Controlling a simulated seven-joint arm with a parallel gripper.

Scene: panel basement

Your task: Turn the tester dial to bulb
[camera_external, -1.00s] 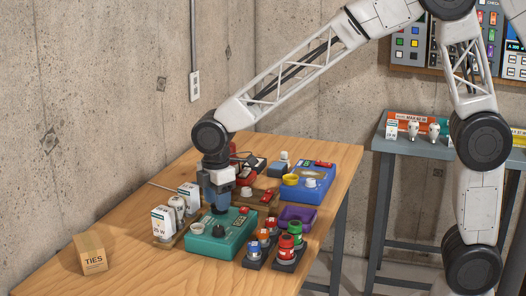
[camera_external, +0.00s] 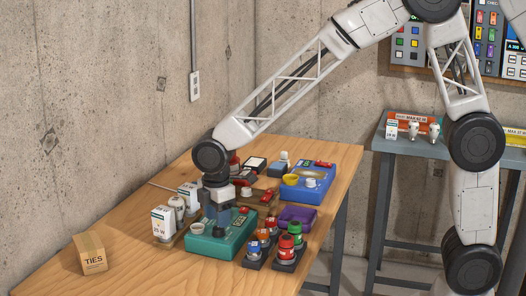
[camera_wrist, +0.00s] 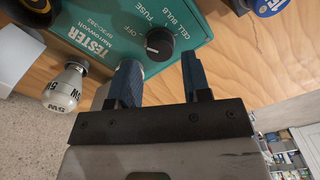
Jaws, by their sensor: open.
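The teal tester (camera_external: 208,248) stands on the wooden table in the external view, and it also shows in the wrist view (camera_wrist: 190,20). Its black dial (camera_wrist: 160,42) has a white mark that appears to lie on the side toward OFF. OFF, FUSE, CELL and BULB are printed around the dial. My gripper (camera_wrist: 159,61) is open, with one blue finger on each side of the space just in front of the dial. In the external view my gripper (camera_external: 217,218) is low over the tester and hides the dial. I cannot tell whether a finger touches it.
The table's front left is clear around a TIES box (camera_external: 92,255).

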